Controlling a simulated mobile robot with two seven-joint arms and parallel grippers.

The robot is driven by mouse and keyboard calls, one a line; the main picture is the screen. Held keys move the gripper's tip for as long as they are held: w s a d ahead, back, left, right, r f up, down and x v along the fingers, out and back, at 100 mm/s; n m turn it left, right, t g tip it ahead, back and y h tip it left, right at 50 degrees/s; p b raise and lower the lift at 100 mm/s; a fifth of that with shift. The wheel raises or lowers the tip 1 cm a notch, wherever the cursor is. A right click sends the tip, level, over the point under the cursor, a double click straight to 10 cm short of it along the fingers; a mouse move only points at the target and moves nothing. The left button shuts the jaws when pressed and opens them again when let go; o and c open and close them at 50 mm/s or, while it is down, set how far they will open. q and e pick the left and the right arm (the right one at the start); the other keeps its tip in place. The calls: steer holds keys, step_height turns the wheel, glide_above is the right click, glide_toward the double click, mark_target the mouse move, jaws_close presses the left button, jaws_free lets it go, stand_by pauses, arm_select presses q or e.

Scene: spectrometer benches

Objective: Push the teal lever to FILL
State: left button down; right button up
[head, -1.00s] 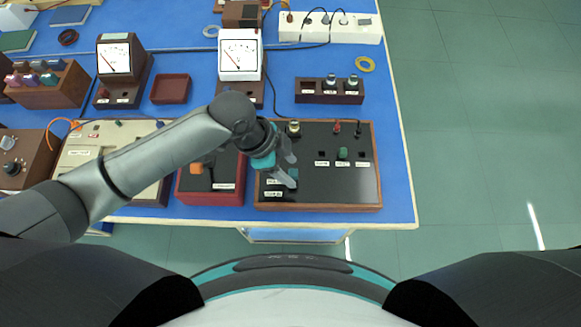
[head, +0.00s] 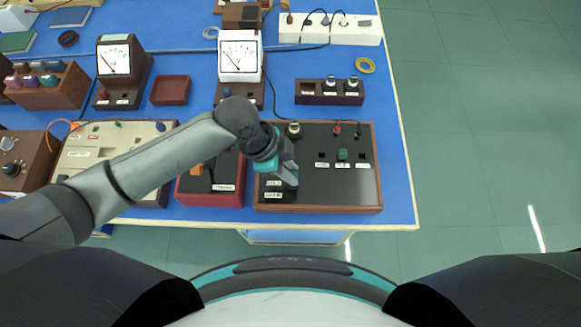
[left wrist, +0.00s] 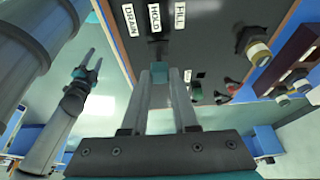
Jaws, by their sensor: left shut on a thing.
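The teal lever (left wrist: 159,72) stands between the two fingers of my left gripper (left wrist: 160,82) in the left wrist view. The fingers are shut on it. Beyond it are the labels DRAIN (left wrist: 130,19), HOLD (left wrist: 154,17) and FILL (left wrist: 180,15); the lever appears in line with HOLD. In the head view my left gripper (head: 290,182) is low over the left part of the black wood-framed panel (head: 325,190) and hides the lever. My right gripper (left wrist: 94,60) shows small at the left of the left wrist view, its fingers apart.
A green lever (head: 343,154) with labels stands at the panel's right. A red-framed box (head: 212,200) with an orange switch (head: 196,169) is just left of the panel. A dark holder (head: 330,98) and a white meter (head: 240,55) stand behind. The right table edge is close.

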arm_select(q)
steer(key=shift+w, duration=0.1)
stand_by(0.3)
steer(key=shift+w+g, duration=0.3)
steer(key=shift+g, duration=0.1)
steer(key=shift+w+g, duration=0.45)
steer(key=shift+g, duration=0.25)
steer(key=shift+w+f+n+g+b, duration=0.25)
steer(key=shift+w+n+g+b, duration=0.15)
steer(key=shift+g+b, duration=0.15)
steer(key=shift+w+f+g+b, duration=0.2)
steer(key=shift+w+g+b, duration=0.4)
steer(key=shift+g+b, duration=0.6)
steer(key=c, duration=0.7)
jaws_free()
